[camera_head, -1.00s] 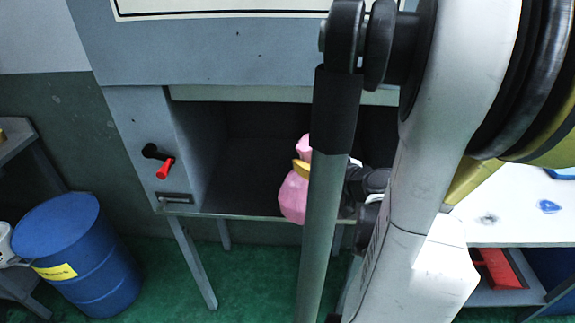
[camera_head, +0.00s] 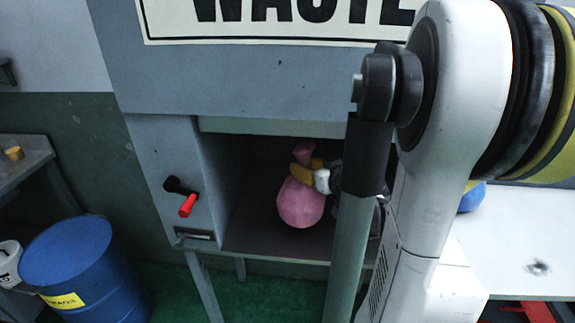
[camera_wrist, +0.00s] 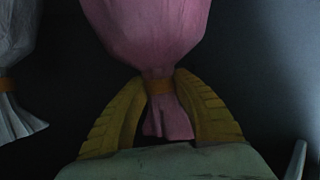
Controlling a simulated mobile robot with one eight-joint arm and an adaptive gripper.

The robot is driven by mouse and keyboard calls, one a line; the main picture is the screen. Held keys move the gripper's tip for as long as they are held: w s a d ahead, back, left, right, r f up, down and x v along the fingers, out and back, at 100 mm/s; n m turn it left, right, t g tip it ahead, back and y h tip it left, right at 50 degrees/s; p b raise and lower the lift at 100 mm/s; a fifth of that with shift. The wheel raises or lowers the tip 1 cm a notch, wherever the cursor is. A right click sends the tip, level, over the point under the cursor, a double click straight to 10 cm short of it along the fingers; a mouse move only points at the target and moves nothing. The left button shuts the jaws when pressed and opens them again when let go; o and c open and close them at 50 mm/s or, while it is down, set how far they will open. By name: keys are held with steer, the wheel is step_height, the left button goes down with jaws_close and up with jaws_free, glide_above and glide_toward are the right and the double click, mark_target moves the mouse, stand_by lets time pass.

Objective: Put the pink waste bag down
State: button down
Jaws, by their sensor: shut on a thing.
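The pink waste bag (camera_head: 300,204) is in the open compartment of the grey waste unit (camera_head: 262,85). My gripper (camera_head: 303,172) is shut on the bag's tied neck, with its yellow fingers on either side. The bag hangs round below the fingers, and I cannot tell whether it touches the compartment floor (camera_head: 265,246). In the wrist view, the yellow fingers of my gripper (camera_wrist: 160,95) pinch the neck by an orange band, and the pink bag (camera_wrist: 148,35) fills the top middle. My arm hides the compartment's right side.
A pale bag (camera_wrist: 15,85) with an orange band shows at the left of the wrist view. A red-tipped lever (camera_head: 186,204) juts from the unit's left panel. A blue barrel (camera_head: 75,265) stands at lower left. A white tabletop (camera_head: 510,235) lies at right.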

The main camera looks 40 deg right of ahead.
steer(key=b+x, duration=0.4)
steer(key=x, duration=0.6)
steer(key=shift+w, duration=0.3)
steer(key=shift+d+f, duration=0.1)
steer(key=shift+f, duration=0.15)
steer(key=c, duration=1.1)
jaws_free()
